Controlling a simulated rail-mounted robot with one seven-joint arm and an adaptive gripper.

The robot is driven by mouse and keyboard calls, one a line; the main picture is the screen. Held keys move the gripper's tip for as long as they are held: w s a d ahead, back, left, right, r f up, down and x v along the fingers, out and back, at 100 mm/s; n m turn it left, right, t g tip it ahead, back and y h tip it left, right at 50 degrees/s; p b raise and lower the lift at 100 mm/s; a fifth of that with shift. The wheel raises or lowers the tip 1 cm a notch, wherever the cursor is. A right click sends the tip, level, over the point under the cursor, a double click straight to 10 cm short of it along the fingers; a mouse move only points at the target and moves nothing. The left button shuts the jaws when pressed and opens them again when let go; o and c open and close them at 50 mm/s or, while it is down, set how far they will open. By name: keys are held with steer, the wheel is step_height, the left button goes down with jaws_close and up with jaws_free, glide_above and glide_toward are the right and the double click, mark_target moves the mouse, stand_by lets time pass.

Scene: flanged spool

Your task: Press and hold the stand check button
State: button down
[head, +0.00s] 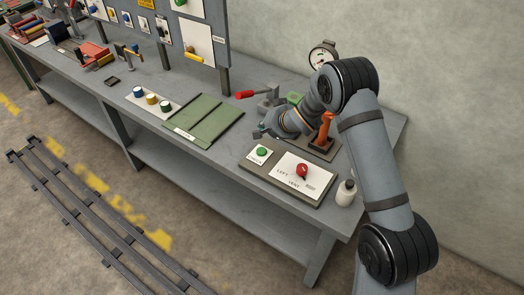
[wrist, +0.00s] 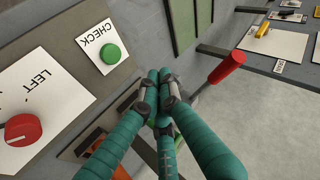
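The green round button (head: 262,152) sits on a white plate marked CHECK, at the left of a grey-brown panel on the bench. In the wrist view the green button (wrist: 111,54) is at the upper left, with nothing touching it. My gripper (head: 258,134) is low over the bench, just behind the panel in the head view. In the wrist view my gripper's teal fingers (wrist: 160,78) come together at their tips, with no object visible between them. The tips are to the right of the button and apart from it.
A red knob (head: 302,170) marked LEFT and VENT shares the panel. An orange lever (head: 325,130), a red-handled clamp (head: 246,95) and a gauge (head: 322,55) stand close to my arm. A white bottle (head: 346,192) stands right of the panel, and a green tray (head: 204,120) lies left.

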mark_target(263, 151)
step_height(263, 151, down, 9)
steer(key=b, duration=0.7)
steer(key=shift+a+b, duration=0.1)
steer(key=shift+b, duration=0.2)
stand_by(1.2)
steer(key=shift+f+b, duration=0.4)
steer(key=shift+f+b, duration=0.45)
steer(key=shift+f, duration=0.1)
stand_by(2.2)
steer(key=shift+r+p, duration=0.8)
steer(key=shift+r, duration=0.2)
